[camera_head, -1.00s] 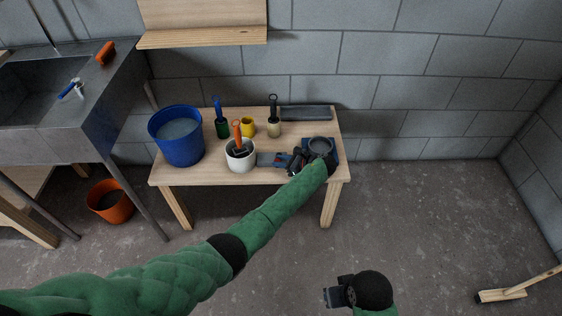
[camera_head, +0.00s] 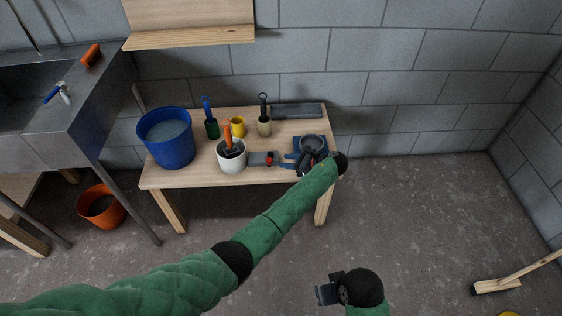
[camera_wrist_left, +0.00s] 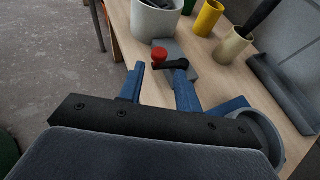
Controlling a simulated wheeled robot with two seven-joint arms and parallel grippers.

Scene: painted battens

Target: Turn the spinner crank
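The spinner crank shows in the left wrist view as a black arm (camera_wrist_left: 172,66) with a red knob (camera_wrist_left: 159,54) at its left end, over a grey plate (camera_wrist_left: 190,55). In the head view the red knob (camera_head: 269,160) sits at the right part of the grey plate (camera_head: 257,158) on the table. My left gripper (camera_head: 303,166) is right of the knob, low over the table. Its two blue fingers (camera_wrist_left: 159,70) are apart, with the knob just beyond the gap and the crank's right end close to the right fingertip. My right gripper (camera_head: 324,291) hangs away from the table; its fingers are unclear.
A grey bowl (camera_head: 314,142) on a blue base stands beside my left gripper. A white pot (camera_head: 231,160) with an orange-handled tool stands left of the plate. A blue bucket (camera_head: 167,145), green, yellow and beige cups stand on the wooden table (camera_head: 190,180).

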